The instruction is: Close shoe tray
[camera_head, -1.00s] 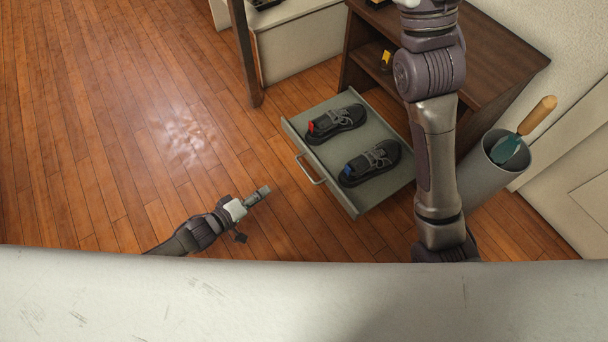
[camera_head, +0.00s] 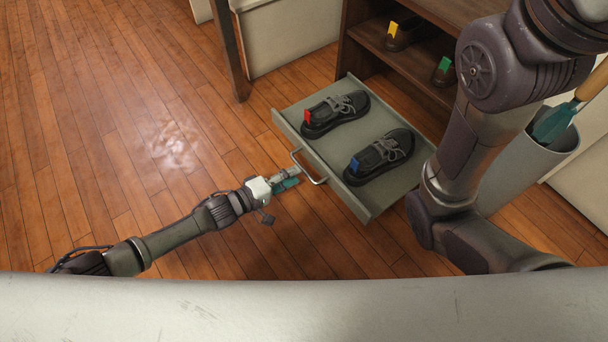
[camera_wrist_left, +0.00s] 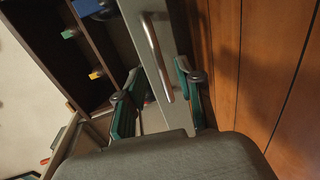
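The grey shoe tray (camera_head: 402,196) is pulled out from the dark wooden shelf unit, low over the floor. Two dark shoes lie on it, one with a red tag (camera_head: 340,112) and one with a blue tag (camera_head: 384,155). A metal bar handle (camera_head: 311,170) sits on its front panel. My left gripper (camera_head: 288,177) is beside this handle. In the left wrist view the open fingers (camera_wrist_left: 152,80) are on either side of the handle (camera_wrist_left: 157,58); contact cannot be told. My right arm (camera_head: 470,150) crosses the right side; its gripper is out of view.
The shelf unit (camera_head: 357,60) holds shoes with yellow (camera_head: 400,37) and green tags (camera_head: 440,72). A grey bin (camera_head: 525,165) with a wooden-handled tool (camera_head: 555,122) stands at the right, partly behind my right arm. A wooden post (camera_head: 228,50) stands left of the shelf. The floor at left is clear.

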